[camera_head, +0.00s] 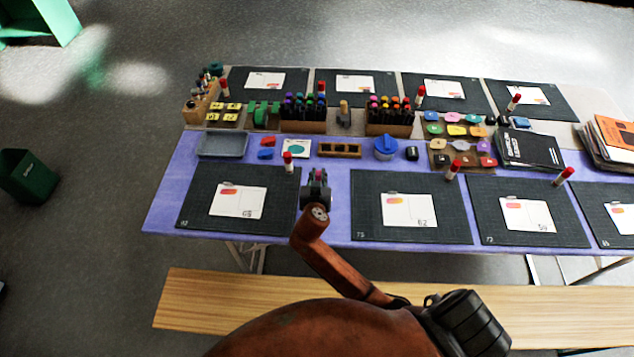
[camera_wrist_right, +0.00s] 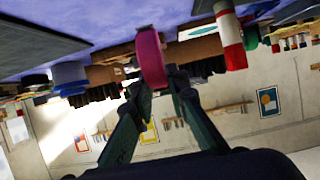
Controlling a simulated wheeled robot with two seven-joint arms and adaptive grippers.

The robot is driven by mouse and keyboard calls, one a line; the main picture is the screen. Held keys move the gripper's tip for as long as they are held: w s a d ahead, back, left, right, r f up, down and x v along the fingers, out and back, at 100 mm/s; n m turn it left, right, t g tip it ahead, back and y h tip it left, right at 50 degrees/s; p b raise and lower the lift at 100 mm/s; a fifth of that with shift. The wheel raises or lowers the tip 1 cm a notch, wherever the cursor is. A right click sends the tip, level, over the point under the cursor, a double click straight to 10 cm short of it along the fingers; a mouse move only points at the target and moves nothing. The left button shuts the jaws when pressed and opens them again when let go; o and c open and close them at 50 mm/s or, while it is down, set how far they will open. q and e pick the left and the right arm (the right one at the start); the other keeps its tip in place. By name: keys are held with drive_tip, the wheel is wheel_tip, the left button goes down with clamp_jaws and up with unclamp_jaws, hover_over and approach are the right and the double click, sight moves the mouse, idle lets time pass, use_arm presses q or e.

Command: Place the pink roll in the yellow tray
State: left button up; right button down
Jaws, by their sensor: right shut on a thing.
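The pink roll (camera_wrist_right: 150,58) is a ring of tape standing at the fingertips of my right gripper (camera_wrist_right: 160,82) in the wrist view. The gripper is shut on it. In the head view my right gripper (camera_head: 316,188) is over the front of the purple table, in the gap between two dark mats, and mostly hides the roll. I cannot make out a plainly yellow tray; small yellow cards (camera_head: 228,107) lie at the back left, and a grey-blue tray (camera_head: 222,146) is at the left. My left gripper is not in view.
A glue stick (camera_head: 288,162) stands just left of my gripper. Dark mats with cards (camera_head: 238,201) lie on both sides. A wooden box (camera_head: 340,149), a blue tape dispenser (camera_head: 386,148) and marker racks (camera_head: 390,128) stand behind. A wooden bench (camera_head: 220,308) is in front.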

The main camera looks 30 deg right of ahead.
sight(318, 179)
drive_tip(key=shift+w+d+f, duration=0.15)
drive_tip(key=shift+w+f, duration=0.05)
drive_tip(key=shift+f, duration=0.1)
drive_tip(key=f+b, duration=0.3)
drive_tip(key=shift+w+d+f+b, duration=0.1)
drive_tip(key=shift+w+f+b, duration=0.15)
drive_tip(key=shift+f+b, duration=0.1)
drive_tip(key=shift+r, duration=0.15)
drive_tip(key=c, duration=1.9)
unclamp_jaws()
